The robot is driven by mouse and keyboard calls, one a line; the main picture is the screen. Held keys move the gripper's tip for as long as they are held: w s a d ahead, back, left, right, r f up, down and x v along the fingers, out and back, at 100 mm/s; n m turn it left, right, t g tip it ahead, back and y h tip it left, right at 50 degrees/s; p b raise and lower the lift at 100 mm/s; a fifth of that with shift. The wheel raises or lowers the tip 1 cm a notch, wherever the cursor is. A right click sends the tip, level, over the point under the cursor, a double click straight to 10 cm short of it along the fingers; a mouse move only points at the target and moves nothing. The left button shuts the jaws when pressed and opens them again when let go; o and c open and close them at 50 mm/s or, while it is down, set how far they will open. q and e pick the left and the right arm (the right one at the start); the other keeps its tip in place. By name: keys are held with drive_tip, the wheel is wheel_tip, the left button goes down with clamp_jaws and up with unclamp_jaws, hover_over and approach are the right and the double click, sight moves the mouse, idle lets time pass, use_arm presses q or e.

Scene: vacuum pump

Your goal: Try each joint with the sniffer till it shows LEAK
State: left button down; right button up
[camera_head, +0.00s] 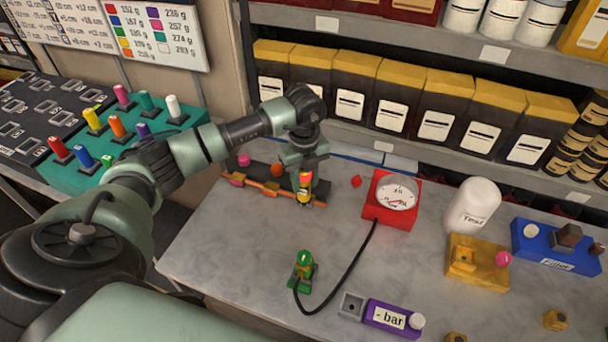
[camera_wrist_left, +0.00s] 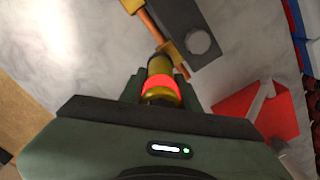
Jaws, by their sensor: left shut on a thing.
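My left gripper (camera_head: 304,178) is shut on the sniffer (camera_head: 304,194), a small yellow body with a red band. In the left wrist view the sniffer (camera_wrist_left: 161,88) sits between the fingers, its red band lit bright. Its far end is at or very near the brass fitting on the copper pipe (camera_wrist_left: 153,24); contact cannot be told. The pipe assembly (camera_head: 262,186) lies along the back of the table, with a pink knob (camera_head: 244,160) and an orange knob (camera_head: 277,170). No readable LEAK word shows. My right gripper is not in view.
A red gauge box (camera_head: 391,222) stands right of the sniffer, with a black hose to a green fitting (camera_head: 303,265). The front-left table is clear.

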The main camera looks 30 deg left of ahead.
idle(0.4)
use_arm(q)
drive_tip(key=shift+r, duration=0.15)
wheel_tip(320, 180, up, 7)
drive_tip(key=p, duration=0.2)
drive_tip(key=shift+p, duration=0.3)
